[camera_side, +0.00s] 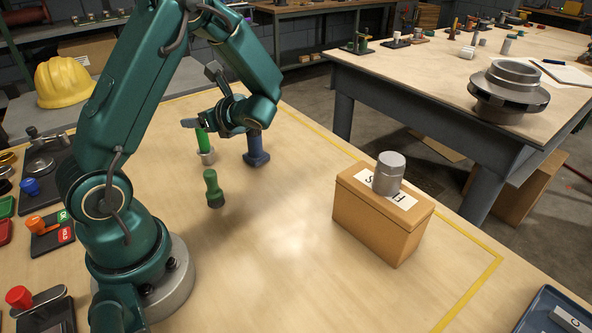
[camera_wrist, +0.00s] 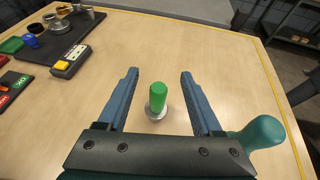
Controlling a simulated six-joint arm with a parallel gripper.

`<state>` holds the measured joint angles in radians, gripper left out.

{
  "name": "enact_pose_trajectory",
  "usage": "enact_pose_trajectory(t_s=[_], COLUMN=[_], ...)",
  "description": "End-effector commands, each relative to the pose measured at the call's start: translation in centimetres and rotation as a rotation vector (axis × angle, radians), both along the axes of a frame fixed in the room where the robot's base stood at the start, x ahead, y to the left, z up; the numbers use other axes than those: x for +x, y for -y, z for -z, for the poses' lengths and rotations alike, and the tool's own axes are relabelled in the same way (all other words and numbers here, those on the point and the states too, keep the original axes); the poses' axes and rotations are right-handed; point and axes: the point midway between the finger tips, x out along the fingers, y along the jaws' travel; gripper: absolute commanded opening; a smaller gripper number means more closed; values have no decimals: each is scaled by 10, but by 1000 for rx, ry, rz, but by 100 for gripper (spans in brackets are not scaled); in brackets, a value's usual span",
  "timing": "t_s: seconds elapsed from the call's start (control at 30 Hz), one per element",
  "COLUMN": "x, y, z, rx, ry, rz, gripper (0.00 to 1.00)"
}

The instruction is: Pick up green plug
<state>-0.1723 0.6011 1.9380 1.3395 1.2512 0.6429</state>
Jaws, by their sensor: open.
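The green plug (camera_side: 204,143) is a bright green cylinder standing upright in a small grey metal ring (camera_side: 207,157) on the bench. In the wrist view, the plug (camera_wrist: 158,96) and ring (camera_wrist: 156,112) appear between the two blue fingers of my gripper (camera_wrist: 158,74). The fingers are apart, with clear gaps on both sides of the plug. In the side view, my gripper (camera_side: 192,123) is at the plug's top; I cannot tell how far apart they are in depth.
A dark green knobbed handle (camera_side: 213,190) stands nearby and shows beside my gripper in the wrist view (camera_wrist: 258,138). A cardboard box (camera_side: 380,225) bears a grey cylinder (camera_side: 389,172). Bench front is clear.

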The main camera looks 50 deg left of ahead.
Motion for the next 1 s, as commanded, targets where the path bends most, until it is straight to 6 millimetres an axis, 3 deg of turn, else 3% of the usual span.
enact_pose_trajectory(t_s=[0.1,0.23,0.37,0.7,1.0], x=[-1,0,0,-7,-8], y=[0,0,-3,-39,-46], z=[28,44,50,65,68], rx=[-2,-1,0,-2,-2], ry=[-9,-2,1,2,5], rz=[1,0,-2,-4,-1], gripper=[67,67,67,67,67])
